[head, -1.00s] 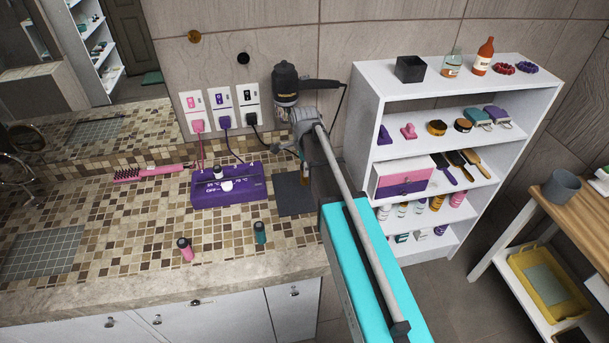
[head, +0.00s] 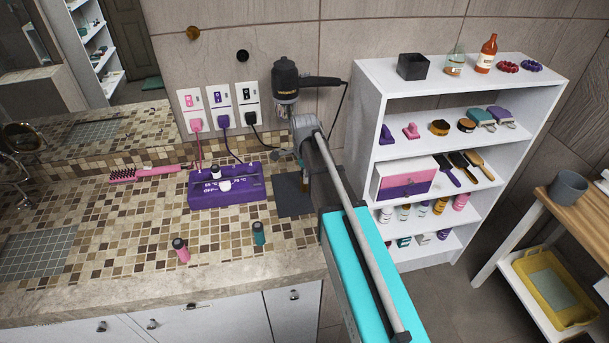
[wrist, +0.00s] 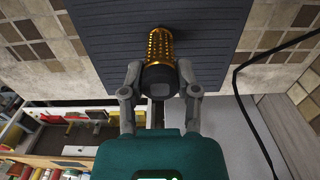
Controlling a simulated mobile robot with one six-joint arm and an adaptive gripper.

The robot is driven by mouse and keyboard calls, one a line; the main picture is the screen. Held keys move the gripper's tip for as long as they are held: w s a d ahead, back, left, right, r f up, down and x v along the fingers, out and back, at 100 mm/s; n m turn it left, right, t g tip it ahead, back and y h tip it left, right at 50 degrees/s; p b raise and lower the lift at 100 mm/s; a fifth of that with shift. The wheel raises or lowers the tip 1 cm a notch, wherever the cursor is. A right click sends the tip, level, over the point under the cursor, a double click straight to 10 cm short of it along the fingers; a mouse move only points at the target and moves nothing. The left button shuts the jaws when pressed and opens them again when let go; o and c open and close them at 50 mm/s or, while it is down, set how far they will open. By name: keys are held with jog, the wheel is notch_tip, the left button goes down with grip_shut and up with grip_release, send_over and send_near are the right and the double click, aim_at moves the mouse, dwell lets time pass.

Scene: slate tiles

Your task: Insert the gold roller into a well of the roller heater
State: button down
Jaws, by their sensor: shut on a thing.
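The gold roller (wrist: 160,48) is between the fingers of my gripper (wrist: 158,84) in the wrist view, with its dark end cap toward the camera. The gripper is shut on it, over the dark grey mat. In the head view my arm hides most of the gripper and the roller. The purple roller heater (head: 228,194) stands on the tiled counter, left of my arm, with a dark-capped roller and a white part on its top. A pink roller (head: 181,250) and a teal roller (head: 259,234) stand upright on the counter in front of the heater.
The dark grey mat (head: 291,204) lies right of the heater; it also shows in the wrist view (wrist: 210,30). A pink brush (head: 146,173) lies left of the heater. A hair dryer (head: 287,80) hangs on the wall. A white shelf (head: 366,130) stands right of the counter.

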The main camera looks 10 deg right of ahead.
jog(key=shift+f, duration=0.2)
jog(key=shift+c, duration=1.7)
grip_release()
jog(key=shift+r, duration=0.2)
notch_tip(320, 180, up, 12)
jog(key=p, duration=1.2)
jog(key=shift+s, duration=0.1)
